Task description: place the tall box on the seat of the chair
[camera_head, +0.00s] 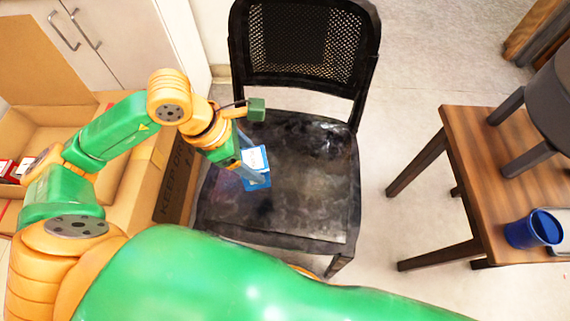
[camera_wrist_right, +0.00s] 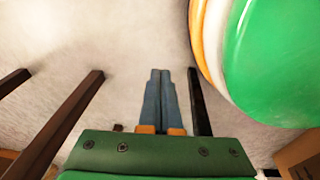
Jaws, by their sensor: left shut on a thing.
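The chair (camera_head: 310,205) is black, with a perforated backrest and a flat, scuffed seat, in the middle of the head view. My left gripper (camera_head: 252,166) comes in from the left over the seat and is shut on a small blue and white box (camera_head: 257,182), which I take as the tall box. The fingers cover part of the box. I cannot tell whether its bottom touches the seat or hangs just above it. My right gripper (camera_wrist_right: 161,74) shows in the right wrist view, its fingers together with nothing between them, above the floor.
A large open cardboard box (camera_head: 140,195) stands left of the chair, with small red and white items in it. A wooden table (camera_head: 468,150) at the right bears a blue cup (camera_head: 527,233) and a dark stool-like thing (camera_head: 545,105). Most of the seat is bare.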

